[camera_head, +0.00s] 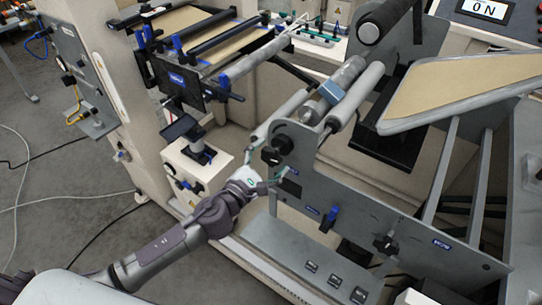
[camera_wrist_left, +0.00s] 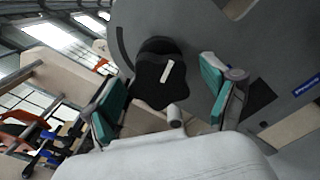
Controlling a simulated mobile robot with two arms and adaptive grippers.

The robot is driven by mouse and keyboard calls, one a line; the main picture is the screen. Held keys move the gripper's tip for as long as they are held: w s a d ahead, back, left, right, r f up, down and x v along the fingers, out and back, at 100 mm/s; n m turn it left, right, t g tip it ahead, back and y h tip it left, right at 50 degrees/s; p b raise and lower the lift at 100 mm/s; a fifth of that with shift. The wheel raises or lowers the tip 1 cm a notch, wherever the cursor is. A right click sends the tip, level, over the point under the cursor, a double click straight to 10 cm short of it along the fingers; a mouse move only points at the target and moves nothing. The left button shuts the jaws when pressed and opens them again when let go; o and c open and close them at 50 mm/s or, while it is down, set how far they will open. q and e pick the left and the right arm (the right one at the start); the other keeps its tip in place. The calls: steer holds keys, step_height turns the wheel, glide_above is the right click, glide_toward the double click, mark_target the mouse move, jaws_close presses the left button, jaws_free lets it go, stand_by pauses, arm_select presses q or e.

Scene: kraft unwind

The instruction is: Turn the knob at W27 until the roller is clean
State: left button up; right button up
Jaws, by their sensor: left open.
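A black knob (camera_wrist_left: 158,75) with a white mark sits on the grey side plate, ahead of and between my left fingers in the left wrist view. In the head view black knob parts (camera_head: 282,145) show on the plate near my left gripper (camera_head: 263,168). The gripper is open, with its teal pads apart and a gap showing on both sides of the knob. I cannot read a W27 label or judge the roller's cleanness. My right gripper is not clearly in view.
The grey side plate (camera_head: 370,205) carries a blue-handled lever (camera_head: 329,219) and another black knob (camera_head: 384,244) lower down. A framed tan panel (camera_head: 460,88) slopes at the right. A cream box (camera_head: 190,165) stands left of my gripper. Cables lie on the floor.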

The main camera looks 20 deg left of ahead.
arm_select(q)
steer(key=v, duration=0.6)
steer(key=shift+s+b, duration=0.35)
steer(key=shift+a, duration=0.1)
steer(key=s+a+f+n+g+y, duration=0.1)
steer(key=a+f+n+g+y, duration=0.15)
steer(key=f+n, duration=0.55)
steer(key=s+a+f+n+g+y, duration=0.1)
steer(key=a+f+n, duration=0.35)
steer(key=f, duration=0.65)
steer(key=s+a+f+n+g+y, duration=0.25)
steer(key=f+n, duration=0.35)
steer(key=f, duration=0.4)
steer(key=s+a+f+n+g, duration=0.2)
steer(key=s+f+n+g, duration=0.2)
steer(key=s+f+n, duration=0.85)
steer(key=s+d+f+n+g, duration=0.2)
steer(key=s+f+n, duration=0.4)
steer(key=s, duration=0.6)
steer(key=s+d+f+n+g, duration=0.1)
steer(key=s+f+n+g, duration=0.3)
steer(key=s+f+n, duration=0.3)
steer(key=s+n, duration=0.1)
steer(key=s, duration=0.4)
steer(key=shift+d, duration=0.4)
steer(key=shift+f, duration=0.15)
